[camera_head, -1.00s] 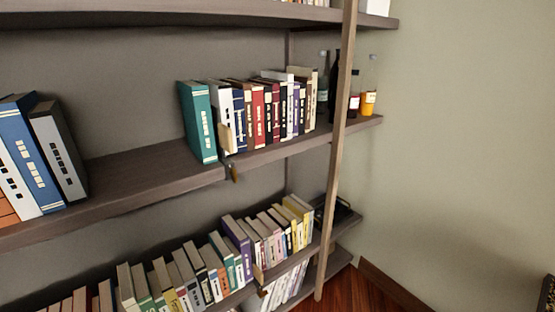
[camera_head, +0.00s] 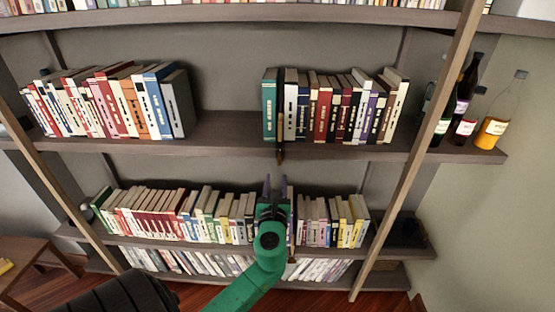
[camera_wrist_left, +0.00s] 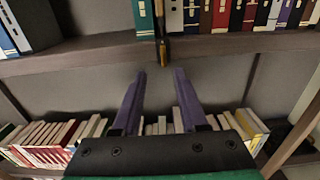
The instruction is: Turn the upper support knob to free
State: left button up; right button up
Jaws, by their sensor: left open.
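The upper support knob (camera_head: 281,153) is a small dark and brass-coloured piece hanging at the front edge of the middle shelf, below a thin upright support beside the teal book (camera_head: 269,105). In the left wrist view the knob (camera_wrist_left: 163,50) shows at the top centre, beyond the fingertips. My left gripper (camera_head: 278,186) is open and empty, its two purple fingers pointing toward the shelf, below the knob and apart from it. The fingers also show in the left wrist view (camera_wrist_left: 160,76). The knob's exact turn position is too small to tell. My right gripper is not in view.
Books stand on the middle shelf (camera_head: 225,128) left and right of a bare gap. The lower shelf holds a long row of books (camera_head: 180,214) behind my gripper. A wooden upright (camera_head: 420,150) and several bottles (camera_head: 494,130) stand at the right.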

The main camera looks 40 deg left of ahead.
aim_at(279, 160)
pick_arm(q)
jog(key=x, duration=0.9)
jog(key=shift+w+d+p, duration=0.1)
jog(key=shift+w+p, duration=0.05)
jog(key=shift+p, duration=0.2)
jog(key=shift+d, duration=0.1)
grip_shut()
